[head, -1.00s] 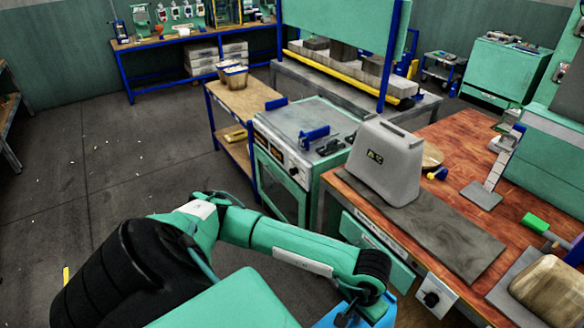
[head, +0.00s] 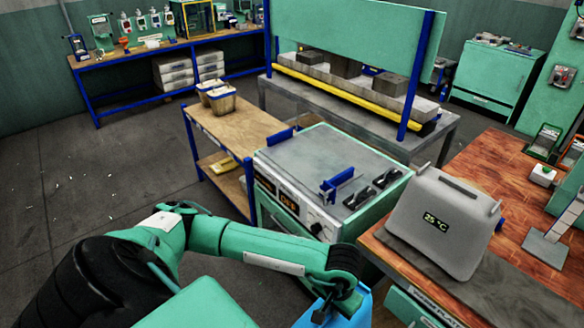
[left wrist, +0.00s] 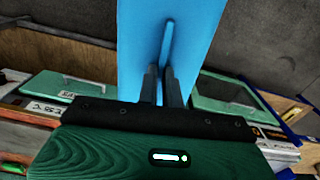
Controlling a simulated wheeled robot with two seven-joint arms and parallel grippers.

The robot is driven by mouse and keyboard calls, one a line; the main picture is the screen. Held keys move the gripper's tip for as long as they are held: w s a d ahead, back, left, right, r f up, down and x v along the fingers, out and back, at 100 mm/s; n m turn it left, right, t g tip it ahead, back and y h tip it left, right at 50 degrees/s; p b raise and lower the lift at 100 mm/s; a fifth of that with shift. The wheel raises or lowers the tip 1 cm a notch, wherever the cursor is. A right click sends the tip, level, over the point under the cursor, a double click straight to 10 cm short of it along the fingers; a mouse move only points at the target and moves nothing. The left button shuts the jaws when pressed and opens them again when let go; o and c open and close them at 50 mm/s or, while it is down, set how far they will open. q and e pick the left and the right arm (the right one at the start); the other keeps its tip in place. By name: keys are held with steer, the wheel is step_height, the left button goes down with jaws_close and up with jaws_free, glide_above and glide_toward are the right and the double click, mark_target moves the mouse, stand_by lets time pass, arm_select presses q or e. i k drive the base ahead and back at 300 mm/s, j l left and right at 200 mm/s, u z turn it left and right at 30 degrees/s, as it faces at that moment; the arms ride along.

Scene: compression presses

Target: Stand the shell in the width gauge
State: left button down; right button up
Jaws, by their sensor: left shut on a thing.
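My left gripper (left wrist: 165,84) is shut on a light blue flat piece with a raised rib, which looks to be the shell (left wrist: 150,40). The shell stands up from the fingers in the left wrist view. In the head view only part of the shell (head: 358,308) shows at the bottom edge, below my left wrist, and the fingers are hidden. A dark blue upright bracket (head: 337,185) on the grey-topped machine may be the width gauge; I cannot tell for sure. The shell is apart from it, nearer to me. My right gripper is not in view.
The grey-topped machine (head: 300,160) has black handles (head: 388,178) at its right. A grey housing reading 25 °C (head: 450,245) stands on the wooden bench (head: 495,160). A wooden side table (head: 225,130) with bins is to the left. The machine's middle top is clear.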

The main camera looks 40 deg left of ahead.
mark_target(312, 163)
steer(key=i+j, duration=0.1)
steer(key=j, duration=0.9)
steer(key=i+j, duration=0.15)
steer(key=j, duration=0.35)
steer(key=i+j, duration=0.1)
steer(key=j, duration=0.4)
